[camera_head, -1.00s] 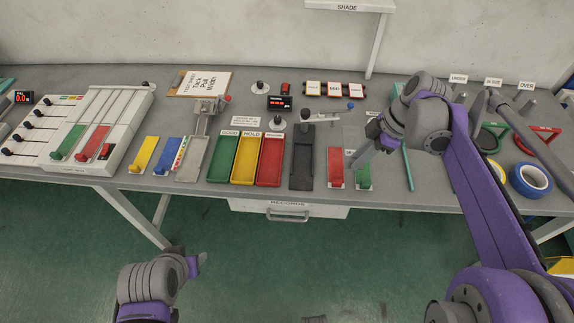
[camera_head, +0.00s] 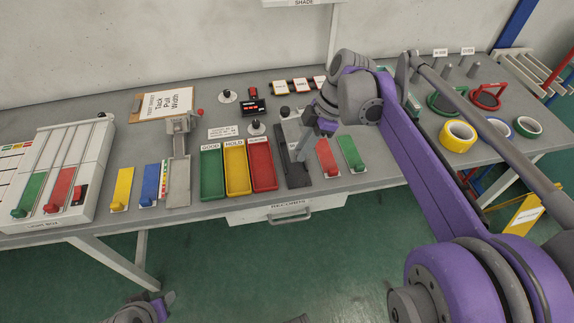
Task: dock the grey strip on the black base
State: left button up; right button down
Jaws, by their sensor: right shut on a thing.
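The black base (camera_head: 299,181) lies near the table's front edge, between the red tray and a red strip. My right gripper (camera_head: 317,130) is above its right side, shut on the grey strip (camera_head: 303,146). The strip hangs tilted, its lower end over the black base. I cannot tell whether they touch. The middle of the base is partly hidden behind the strip and gripper. My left gripper (camera_head: 168,300) is low at the bottom left, away from the table, cut by the frame edge; its jaws are unclear.
Green (camera_head: 211,190), yellow (camera_head: 237,186) and red (camera_head: 262,182) trays stand left of the base. Red (camera_head: 328,172) and green (camera_head: 351,167) strips lie close on its right. Tape rolls (camera_head: 458,136) lie further right. Bare floor is in front.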

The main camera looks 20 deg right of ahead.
notch_tip(320, 180, down, 6)
jog(key=shift+d+r, duration=0.1)
jog(key=shift+r, duration=0.1)
jog(key=shift+f+b, duration=0.45)
jog(key=shift+f, duration=1.65)
jog(key=shift+f, duration=0.2)
jog(key=c, duration=0.8)
grip_release()
jog(key=shift+r, duration=0.2)
